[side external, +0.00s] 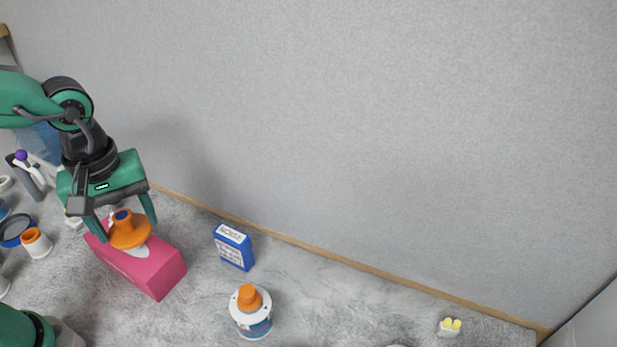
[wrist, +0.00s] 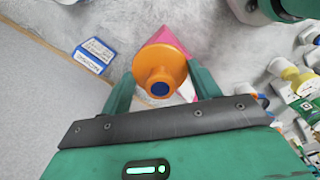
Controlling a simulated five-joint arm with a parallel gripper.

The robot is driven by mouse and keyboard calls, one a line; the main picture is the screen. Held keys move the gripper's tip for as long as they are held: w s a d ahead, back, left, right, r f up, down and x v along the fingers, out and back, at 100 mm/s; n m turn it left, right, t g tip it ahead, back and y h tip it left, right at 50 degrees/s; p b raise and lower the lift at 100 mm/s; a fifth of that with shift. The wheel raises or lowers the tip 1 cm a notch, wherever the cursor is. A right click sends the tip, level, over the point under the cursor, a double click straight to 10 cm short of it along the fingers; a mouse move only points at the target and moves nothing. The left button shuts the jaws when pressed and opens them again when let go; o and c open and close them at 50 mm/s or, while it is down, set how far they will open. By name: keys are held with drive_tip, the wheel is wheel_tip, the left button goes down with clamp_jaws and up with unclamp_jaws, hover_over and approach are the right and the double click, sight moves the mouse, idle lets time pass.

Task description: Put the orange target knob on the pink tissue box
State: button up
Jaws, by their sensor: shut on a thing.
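The orange knob (side external: 129,233) has a wide round flange and a narrower stem with a dark blue centre. It also shows in the wrist view (wrist: 160,72). My gripper (side external: 127,224) is shut on the knob, with one green finger on each side of it. The pink tissue box (side external: 150,271) lies on the grey fluffy surface directly below the knob. In the wrist view the box (wrist: 182,37) is mostly hidden behind the knob. I cannot tell whether the knob touches the box top.
A blue and white box (side external: 234,247) stands right of the tissue box. A white and blue jar with an orange cap (side external: 251,311) stands in front. An orange and white cup (side external: 36,243) and other small items crowd the left. A wall runs behind.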

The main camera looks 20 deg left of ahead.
drive_tip(key=w+a+f, duration=0.1)
drive_tip(key=a+f, duration=0.1)
drive_tip(key=a, duration=0.1)
drive_tip(key=w+a+f, duration=0.4)
drive_tip(key=a, duration=0.1)
drive_tip(key=shift+w+a, duration=0.2)
drive_tip(key=shift+a, duration=0.1)
drive_tip(key=shift+f, duration=0.2)
drive_tip(key=shift+f, duration=1.85)
drive_tip(key=shift+f, duration=0.1)
drive_tip(key=o, duration=1)
wheel_tip(320, 180, up, 12)
drive_tip(key=shift+r, duration=0.15)
